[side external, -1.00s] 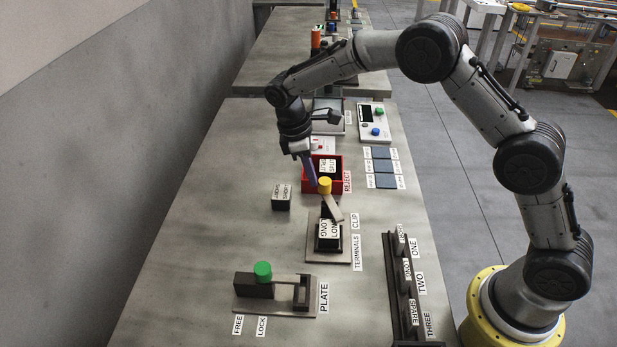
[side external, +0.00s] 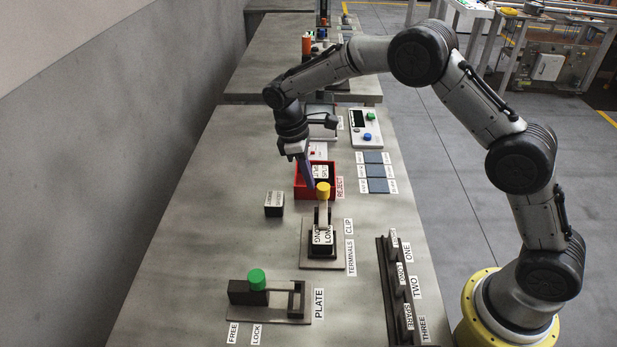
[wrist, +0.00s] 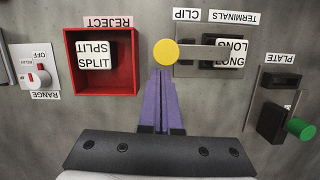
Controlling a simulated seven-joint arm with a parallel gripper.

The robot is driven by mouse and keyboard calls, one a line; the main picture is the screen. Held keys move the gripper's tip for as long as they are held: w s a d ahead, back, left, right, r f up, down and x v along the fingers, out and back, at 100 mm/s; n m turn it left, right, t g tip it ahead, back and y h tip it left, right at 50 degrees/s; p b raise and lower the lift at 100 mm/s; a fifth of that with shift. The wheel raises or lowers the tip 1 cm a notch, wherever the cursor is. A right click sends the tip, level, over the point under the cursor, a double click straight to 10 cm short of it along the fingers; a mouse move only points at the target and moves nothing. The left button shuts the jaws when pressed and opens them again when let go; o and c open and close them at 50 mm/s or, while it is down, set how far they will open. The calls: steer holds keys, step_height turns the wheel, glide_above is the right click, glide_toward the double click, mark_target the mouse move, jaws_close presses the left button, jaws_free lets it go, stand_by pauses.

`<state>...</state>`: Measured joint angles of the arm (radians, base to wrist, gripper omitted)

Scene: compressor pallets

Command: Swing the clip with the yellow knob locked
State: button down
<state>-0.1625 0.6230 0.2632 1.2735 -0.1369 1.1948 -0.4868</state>
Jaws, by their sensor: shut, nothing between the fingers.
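The yellow knob (side external: 323,190) stands upright on the clip's bar (side external: 323,213), at the end of the clip fixture toward the red bin. The bar now lies in line with the fixture and runs toward the block marked LONG (side external: 322,237). In the wrist view the knob (wrist: 165,53) is at the fixture's left end and the LONG block (wrist: 230,53) at its right. My gripper (side external: 310,184) is shut and empty, its purple fingertips (wrist: 163,72) right beside the knob. I cannot tell whether they touch it. Whether the bar is fully locked is unclear.
The red REJECT bin (side external: 300,180) holding a SPLIT block (wrist: 94,55) is close behind the knob. A dark block (side external: 274,204) stands to the left. The PLATE fixture with a green knob (side external: 257,279) is nearer the camera. A rack (side external: 386,285) stands at right.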

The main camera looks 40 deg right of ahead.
steer(key=shift+w, duration=0.1)
steer(key=w+a+r, duration=0.3)
steer(key=w+r, duration=0.2)
steer(key=r, duration=0.4)
steer(key=shift+a+r, duration=0.35)
steer(key=shift+a, duration=0.05)
steer(key=shift+d, duration=0.1)
